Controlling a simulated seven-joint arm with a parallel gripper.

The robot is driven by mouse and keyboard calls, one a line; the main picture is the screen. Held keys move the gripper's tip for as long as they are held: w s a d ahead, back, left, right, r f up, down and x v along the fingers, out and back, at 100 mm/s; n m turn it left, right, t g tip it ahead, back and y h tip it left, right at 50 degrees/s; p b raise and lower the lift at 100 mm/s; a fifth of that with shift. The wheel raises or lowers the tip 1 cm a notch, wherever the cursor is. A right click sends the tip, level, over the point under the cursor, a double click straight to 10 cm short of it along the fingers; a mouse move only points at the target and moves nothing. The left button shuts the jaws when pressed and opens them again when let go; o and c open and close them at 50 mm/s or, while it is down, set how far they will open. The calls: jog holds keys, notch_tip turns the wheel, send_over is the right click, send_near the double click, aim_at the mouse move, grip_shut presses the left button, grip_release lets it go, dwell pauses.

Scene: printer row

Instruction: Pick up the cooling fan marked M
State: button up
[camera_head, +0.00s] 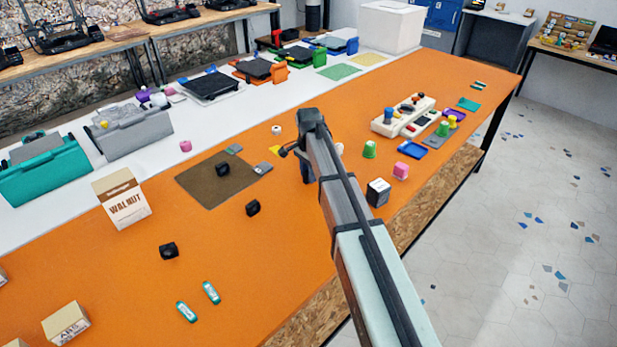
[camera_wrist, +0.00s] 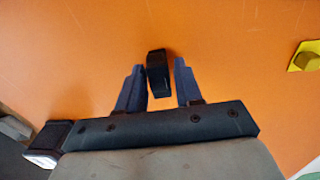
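In the wrist view a small black part (camera_wrist: 157,57), shaped like a cooling fan, stands on the orange table between the two fingers of my gripper (camera_wrist: 158,66). The fingers are apart, with a gap on each side of the part. In the head view my gripper (camera_head: 296,161) is low over the table, and my arm hides most of what is under it. Other black fan-like parts lie on the table to its left: one on the brown mat (camera_head: 222,169), one beside it (camera_head: 252,208), one nearer (camera_head: 168,250). I cannot read any M.
A black-and-white box (camera_head: 378,191), a pink block (camera_head: 401,171) and a green cup (camera_head: 370,149) stand right of my arm. A walnut box (camera_head: 122,200) is at left. Two teal pieces (camera_head: 187,312) lie in front. The table's right edge is close to my arm.

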grip_shut()
jog(key=shift+r, duration=0.1)
